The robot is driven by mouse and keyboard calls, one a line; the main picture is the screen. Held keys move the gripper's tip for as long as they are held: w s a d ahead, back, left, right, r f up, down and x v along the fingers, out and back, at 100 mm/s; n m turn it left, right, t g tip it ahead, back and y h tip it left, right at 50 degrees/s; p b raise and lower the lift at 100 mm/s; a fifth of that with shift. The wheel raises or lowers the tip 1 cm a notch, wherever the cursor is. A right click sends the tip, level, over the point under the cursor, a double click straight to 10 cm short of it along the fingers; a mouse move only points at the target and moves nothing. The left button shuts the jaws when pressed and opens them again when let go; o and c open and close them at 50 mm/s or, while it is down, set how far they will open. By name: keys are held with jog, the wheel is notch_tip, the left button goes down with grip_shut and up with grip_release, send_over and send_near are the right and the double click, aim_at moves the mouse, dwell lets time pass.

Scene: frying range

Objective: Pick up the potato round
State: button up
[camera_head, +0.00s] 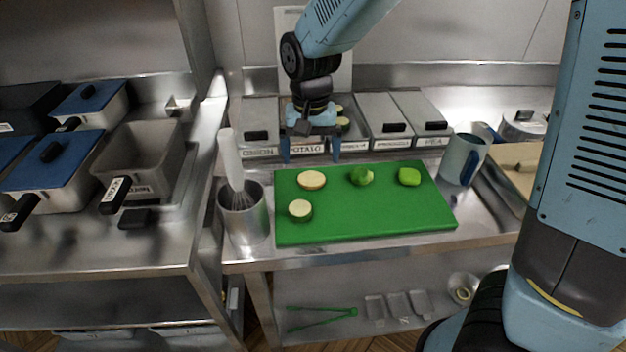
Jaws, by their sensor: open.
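A pale potato round (312,180) with a brownish edge lies flat on the green cutting board (370,222), near its back left. My gripper (311,157) is open and empty, pointing down. Its two fingers are spread, and in the picture they appear just behind and above the potato round. I cannot tell the exact height above the board. A second pale round (300,209) with a darker green edge lies nearer the front left of the board.
A broccoli piece (361,177) and a green piece (409,177) lie farther right on the board. A metal pot with a whisk (242,222) stands left, a pale blue jug (462,158) right. Labelled lidded bins (385,120) line the back.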

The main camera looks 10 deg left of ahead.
aim_at(311, 177)
jog(key=shift+d+f, duration=0.1)
jog(key=shift+f, duration=2.85)
jog(key=shift+c, duration=0.4)
jog(key=c, duration=0.8)
jog(key=shift+r, duration=0.15)
jog(key=shift+w+r, duration=0.1)
jog(key=shift+r, duration=0.25)
notch_tip(311, 177, up, 2)
jog(key=shift+r, duration=0.25)
jog(key=s+d+r, duration=0.2)
jog(key=s+r, duration=0.1)
jog(key=s, duration=0.1)
jog(key=s+d+r, duration=0.2)
jog(key=s+r, duration=0.1)
jog(key=s, duration=0.1)
jog(key=s+d+r, duration=0.2)
jog(key=s+r, duration=0.1)
jog(key=s, duration=0.1)
jog(key=shift+s+d+r, duration=0.25)
